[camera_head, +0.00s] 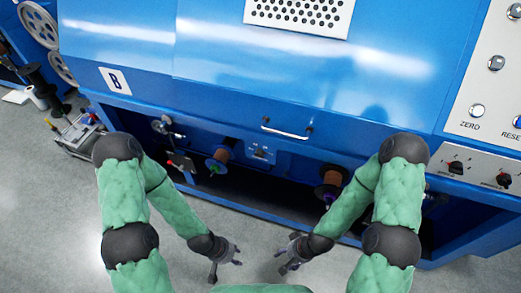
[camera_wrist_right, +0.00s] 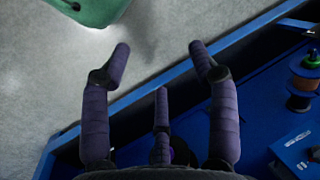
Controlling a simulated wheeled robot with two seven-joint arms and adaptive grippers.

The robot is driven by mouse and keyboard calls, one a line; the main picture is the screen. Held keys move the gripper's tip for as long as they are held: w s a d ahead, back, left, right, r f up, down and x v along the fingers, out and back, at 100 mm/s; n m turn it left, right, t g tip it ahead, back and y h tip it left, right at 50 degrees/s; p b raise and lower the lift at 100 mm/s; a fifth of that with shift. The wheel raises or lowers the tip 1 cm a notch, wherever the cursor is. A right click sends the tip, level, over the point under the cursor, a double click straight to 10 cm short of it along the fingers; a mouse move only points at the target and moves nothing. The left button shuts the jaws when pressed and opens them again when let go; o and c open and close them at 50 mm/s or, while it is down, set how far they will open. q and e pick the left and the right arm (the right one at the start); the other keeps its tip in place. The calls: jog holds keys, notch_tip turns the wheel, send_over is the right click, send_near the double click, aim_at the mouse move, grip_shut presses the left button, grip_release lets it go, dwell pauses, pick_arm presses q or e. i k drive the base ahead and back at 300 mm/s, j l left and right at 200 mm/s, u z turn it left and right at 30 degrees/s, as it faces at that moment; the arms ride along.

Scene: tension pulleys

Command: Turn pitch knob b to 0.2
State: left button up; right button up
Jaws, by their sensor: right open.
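Two black knobs sit on a light panel at the right edge of the head view. The left knob (camera_head: 455,167) and the right knob (camera_head: 503,180) have small labels below them that I cannot read clearly, so I cannot tell for sure which is pitch knob b. My right gripper (camera_head: 288,257) is open and empty at the bottom middle, well left of and below the knobs. In the wrist view its purple fingers (camera_wrist_right: 160,75) are spread. My left gripper (camera_head: 226,262) is open and empty beside it.
The big blue machine (camera_head: 300,75) fills the back, with a front handle (camera_head: 285,131) and spools (camera_head: 219,158) in its lower recess. The ZERO button (camera_head: 477,110) is above the knobs. Grey floor lies open below. The wrist view shows the blue frame edge (camera_wrist_right: 130,95).

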aim_at(259, 153)
jog(key=i+j+z, duration=0.25)
jog(key=j, duration=0.45)
jog(key=j+z, duration=0.2)
jog(key=j, duration=0.45)
jog(key=i+j+z, duration=0.1)
jog(key=j+z, duration=0.15)
jog(key=j, duration=0.5)
